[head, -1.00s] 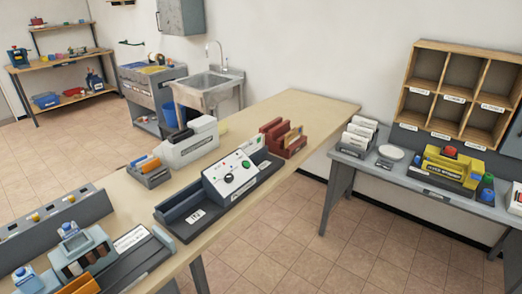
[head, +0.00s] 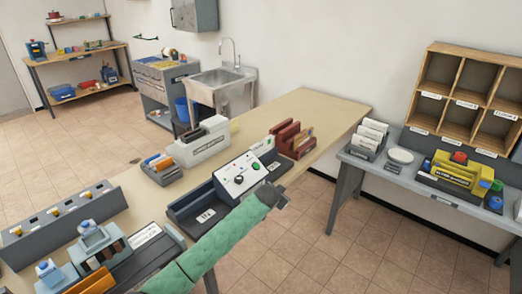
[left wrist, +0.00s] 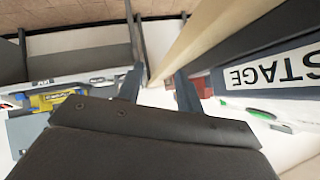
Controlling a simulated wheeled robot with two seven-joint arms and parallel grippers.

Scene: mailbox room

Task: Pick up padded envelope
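I cannot pick out a padded envelope for certain. A tan envelope-like piece (head: 304,141) stands in the dark red sorter (head: 284,138) on the long wooden table; it is too small to tell what it is. My left gripper (head: 281,199) is in the head view, at the end of the green-sleeved arm, over the table's right edge beside the postage machine (head: 240,173). In the left wrist view my left gripper (left wrist: 160,80) has its fingers apart with nothing between them. A "STAGE" label (left wrist: 270,72) shows close at its right. My right gripper is not in view.
The wooden table (head: 318,108) is bare at its far end. A grey side table (head: 345,153) at right holds a rack of white envelopes (head: 370,134) and a yellow machine (head: 455,172), under wooden pigeonholes (head: 468,88). Floor (head: 300,220) lies between the tables.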

